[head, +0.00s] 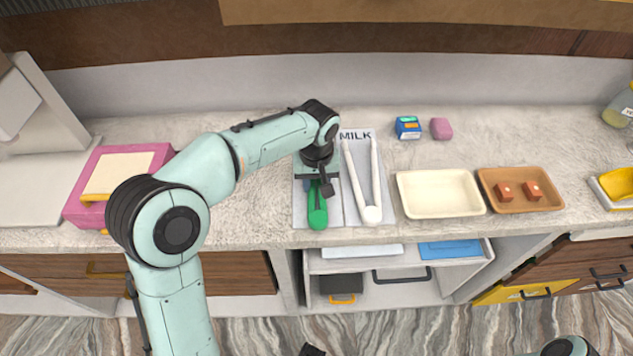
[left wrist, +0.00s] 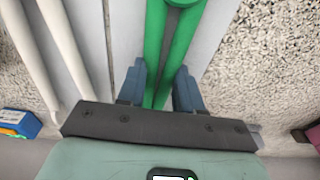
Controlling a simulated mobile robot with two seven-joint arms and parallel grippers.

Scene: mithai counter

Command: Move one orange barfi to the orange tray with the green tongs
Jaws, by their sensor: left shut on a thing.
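The green tongs (head: 317,212) lie on the left part of a pale board (head: 302,215); their rounded end points to the counter front, and the rest is partly hidden by my gripper. My left gripper (head: 317,186) is over them, pointing down. In the left wrist view its blue fingers (left wrist: 160,82) are shut on the green tongs (left wrist: 155,45), one finger on each side. The orange tray (head: 492,197) is at the right, with two orange-brown barfi pieces (head: 504,192) (head: 533,190) inside. My right gripper cannot be made out.
White tongs (head: 372,213) lie beside the green ones, near the word MILK. An empty cream tray (head: 440,193) stands between the board and the orange tray. A blue box (head: 408,128) and a pink block (head: 441,128) are behind. A pink box (head: 88,208) is at left.

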